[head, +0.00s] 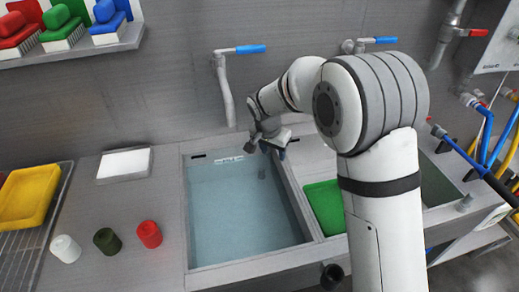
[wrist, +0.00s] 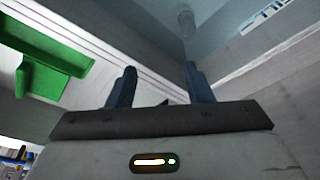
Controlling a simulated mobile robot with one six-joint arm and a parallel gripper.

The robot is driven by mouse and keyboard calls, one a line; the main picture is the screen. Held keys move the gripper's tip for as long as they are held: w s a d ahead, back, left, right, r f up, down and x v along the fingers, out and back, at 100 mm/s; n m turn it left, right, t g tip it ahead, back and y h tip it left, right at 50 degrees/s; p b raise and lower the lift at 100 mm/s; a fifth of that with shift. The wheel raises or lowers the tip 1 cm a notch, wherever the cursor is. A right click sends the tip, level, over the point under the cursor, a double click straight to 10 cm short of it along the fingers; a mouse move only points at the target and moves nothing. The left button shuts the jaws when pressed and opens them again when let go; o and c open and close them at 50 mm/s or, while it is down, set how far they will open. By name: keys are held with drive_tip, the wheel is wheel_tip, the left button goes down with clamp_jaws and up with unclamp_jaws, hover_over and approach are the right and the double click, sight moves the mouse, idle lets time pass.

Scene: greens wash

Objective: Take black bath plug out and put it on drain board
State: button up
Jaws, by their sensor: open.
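My gripper (head: 265,147) is over the back right part of the water-filled basin (head: 187,225), near its rim. In the wrist view its two dark blue fingers (wrist: 160,85) stand apart with no object clearly held between them. A small grey upright fitting (head: 262,173) shows in the water below the gripper. It also appears in the wrist view (wrist: 186,22), beyond the fingers. I cannot tell whether it is the plug, and no black bath plug is clearly visible. The grey drain board (head: 110,205) lies left of the basin.
White (head: 65,248), dark green (head: 107,240) and red (head: 149,234) cylinders stand on the board's front part. A green tray (head: 325,205) is right of the basin. Faucets (head: 225,85) rise behind. The board's middle is clear.

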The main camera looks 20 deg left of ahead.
approach(261, 168)
drive_tip(key=p+x, duration=0.1)
drive_tip(key=x, duration=0.7)
drive_tip(key=shift+d+f+p, duration=0.15)
drive_tip(key=shift+f+p, duration=0.15)
drive_tip(key=shift+f, duration=0.05)
drive_tip(key=shift+c, duration=0.2)
clamp_jaws()
drive_tip(key=shift+r, duration=0.15)
